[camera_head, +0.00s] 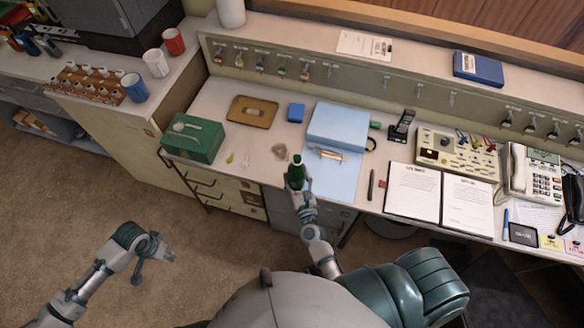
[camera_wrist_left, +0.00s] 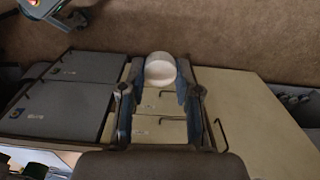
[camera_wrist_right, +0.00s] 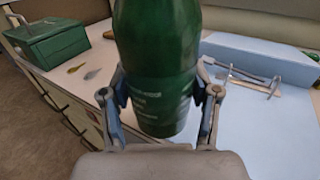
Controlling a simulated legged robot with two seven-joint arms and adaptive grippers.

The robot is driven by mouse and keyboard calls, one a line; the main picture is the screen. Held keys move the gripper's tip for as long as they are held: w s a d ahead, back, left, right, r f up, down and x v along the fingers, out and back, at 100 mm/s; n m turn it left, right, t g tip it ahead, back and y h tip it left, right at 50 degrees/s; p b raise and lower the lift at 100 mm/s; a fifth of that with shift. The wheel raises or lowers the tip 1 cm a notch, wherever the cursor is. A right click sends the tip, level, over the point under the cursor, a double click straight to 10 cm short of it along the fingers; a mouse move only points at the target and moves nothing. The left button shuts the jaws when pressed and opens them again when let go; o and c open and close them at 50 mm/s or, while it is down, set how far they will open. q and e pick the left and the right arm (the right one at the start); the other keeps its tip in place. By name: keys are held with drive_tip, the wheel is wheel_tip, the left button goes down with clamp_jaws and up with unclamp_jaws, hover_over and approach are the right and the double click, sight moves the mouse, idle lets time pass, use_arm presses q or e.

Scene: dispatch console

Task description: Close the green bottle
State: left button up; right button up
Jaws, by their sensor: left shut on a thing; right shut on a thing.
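The green bottle (camera_head: 297,172) is upright at the front edge of the counter in the head view. It also fills the middle of the right wrist view (camera_wrist_right: 157,60), where its top is out of frame. My right gripper (camera_wrist_right: 163,95) is shut around the bottle's lower part. My left gripper (camera_head: 157,258) is away to the left, low over the carpet in front of the cabinets. In the left wrist view a round white cap-like piece (camera_wrist_left: 160,69) sits between its fingertips, and the gripper is shut on it. I cannot tell whether the bottle's mouth is open.
An open binder (camera_head: 414,192) and a telephone (camera_head: 535,172) lie to the right. Open floor separates my grippers.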

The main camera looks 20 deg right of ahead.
use_arm(q)
drive_tip(key=shift+f+b, duration=0.35)
drive_tip(key=shift+f, duration=0.05)
use_arm(e)
drive_tip(key=shift+s+d+r, duration=0.1)
drive_tip(key=shift+s+r, duration=0.05)
drive_tip(key=shift+s, duration=1.45)
drive_tip(key=shift+s+r, duration=0.15)
drive_tip(key=shift+s, duration=1.4)
drive_tip(key=o, duration=0.8)
clamp_jaws()
